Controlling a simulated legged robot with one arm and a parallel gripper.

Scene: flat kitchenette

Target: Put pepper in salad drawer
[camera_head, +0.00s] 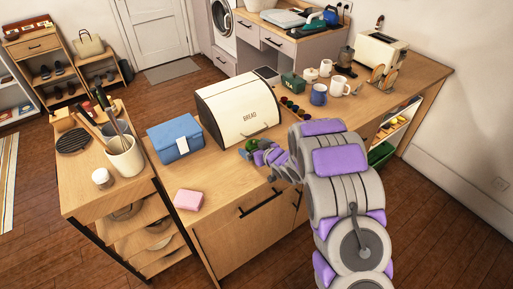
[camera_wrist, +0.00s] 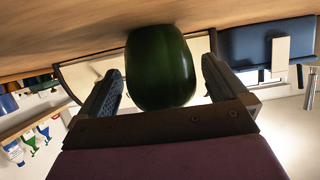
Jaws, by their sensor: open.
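A dark green pepper (camera_wrist: 161,68) is between the two open fingers of my gripper (camera_wrist: 160,78) in the wrist view, with a visible gap on the right side and a narrower one on the left. In the head view the green pepper (camera_head: 251,145) is small on the wooden counter, in front of the bread box. My gripper (camera_head: 256,155) is low over the counter there, and my arm hides part of the area. I cannot tell whether a finger touches the pepper. No salad drawer can be made out for sure.
A cream bread box (camera_head: 238,110) stands just behind the pepper. A blue box (camera_head: 176,138) and pink block (camera_head: 188,199) are to the left. Mugs (camera_head: 319,95) and a toaster (camera_head: 381,50) are at the right. A green bin (camera_head: 380,154) sits low in the right shelf.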

